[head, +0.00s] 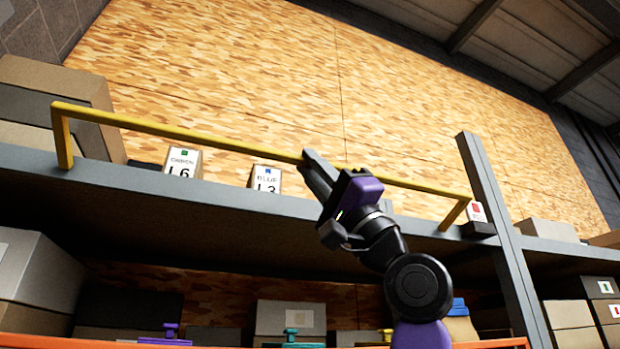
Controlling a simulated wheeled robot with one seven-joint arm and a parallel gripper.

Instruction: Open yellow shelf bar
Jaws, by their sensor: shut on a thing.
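The yellow shelf bar (215,135) runs across the front of the upper grey shelf (160,188). Its left end bends down to the shelf edge, and its right end bends down near the grey upright post (490,200). My gripper (312,162) reaches up from below, shut on the bar near its middle. The fingers and purple wrist hide a short part of the bar. The bar stands above the shelf edge, in front of the boxes.
Behind the bar stand white-labelled boxes, L6 (181,162) and L3 (266,179), and a red-marked one (477,213). Grey boxes (50,95) sit at the left. A lower shelf with boxes (290,317) lies below. The air in front of the bar looks clear.

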